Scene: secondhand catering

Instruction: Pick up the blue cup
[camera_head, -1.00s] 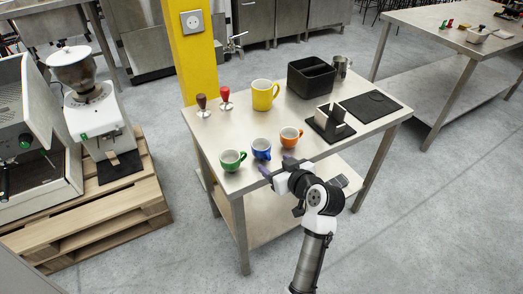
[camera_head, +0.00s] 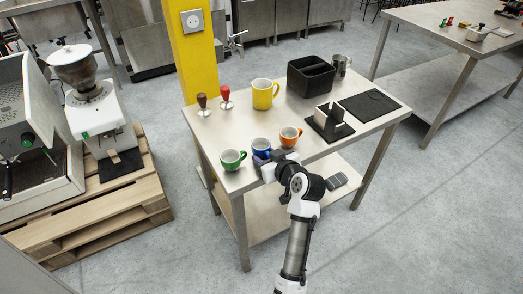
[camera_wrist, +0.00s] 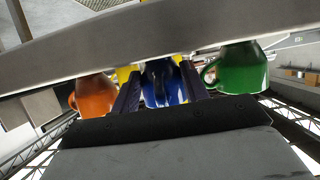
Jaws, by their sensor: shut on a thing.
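The blue cup (camera_head: 261,145) stands on the steel table near its front edge, between the green cup (camera_head: 232,159) and the orange cup (camera_head: 290,136). My gripper (camera_head: 261,158) is at the front of the blue cup and partly hides it. In the wrist view the blue cup (camera_wrist: 162,84) sits between my two dark fingers, and the gripper (camera_wrist: 163,88) is shut on it. The orange cup (camera_wrist: 95,96) is to the left there and the green cup (camera_wrist: 240,68) to the right, both apart from the fingers.
A yellow mug (camera_head: 264,94), two tampers (camera_head: 226,98) and a black box (camera_head: 311,76) stand farther back on the table (camera_head: 215,135). A black mat (camera_head: 369,104) lies at the right. A coffee grinder (camera_head: 95,105) stands on a pallet at the left.

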